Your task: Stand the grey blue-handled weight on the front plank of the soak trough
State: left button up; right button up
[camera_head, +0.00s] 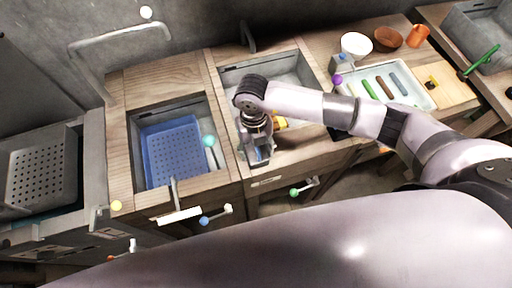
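My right gripper (258,158) points down over the wooden front plank (295,146) of the middle basin (290,75), which looks like the soak trough. A grey shape shows between and around its fingers. I cannot tell whether this is the weight or only the fingers, nor whether they are shut. No blue handle shows clearly at the gripper. A small grey-blue block (342,64) stands on the bench at the basin's back right; I cannot tell what it is. My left gripper is not in view.
A yellow thing (281,122) lies behind my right gripper. A blue perforated tray (172,150) sits in the left basin. A pale tray (408,92) with several coloured sticks, a white bowl (356,45), a brown bowl (388,38) and an orange cup (418,35) are at right.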

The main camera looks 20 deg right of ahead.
jog(key=o, duration=0.3)
jog(key=shift+o, duration=0.2)
jog(key=shift+r, duration=0.1)
jog(key=shift+r, duration=0.2)
jog(key=shift+w+r, duration=0.1)
jog(key=shift+r, duration=0.2)
jog(key=r+b, duration=0.1)
jog(key=r, duration=0.2)
jog(key=r+b, duration=0.1)
jog(key=r, duration=0.3)
jog(key=w+r+b, duration=0.1)
jog(key=r, duration=0.3)
jog(key=shift+w, duration=0.1)
